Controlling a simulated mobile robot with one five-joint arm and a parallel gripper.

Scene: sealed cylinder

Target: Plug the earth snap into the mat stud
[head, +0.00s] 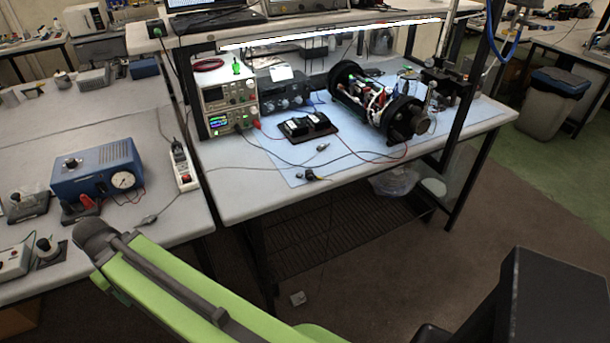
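A pale blue mat (352,168) covers the front of the middle bench. A small dark and yellowish connector end (311,176) lies near the mat's front edge. A small grey connector (322,147) lies farther back on the mat, with a thin lead beside it. Another small grey lead end (148,220) lies near the front right of the left bench. I cannot tell which of these is the earth snap. The mat stud is too small to make out. My green arm crosses the lower left, but no gripper fingers show.
An open black-ringed cylinder (375,100) with wiring lies on the mat. Instruments (229,105), a black tray (307,127) and several leads stand or lie left of it. A blue gauge box (98,172) and power strip (184,167) are on the left bench. A floor gap separates me from the benches.

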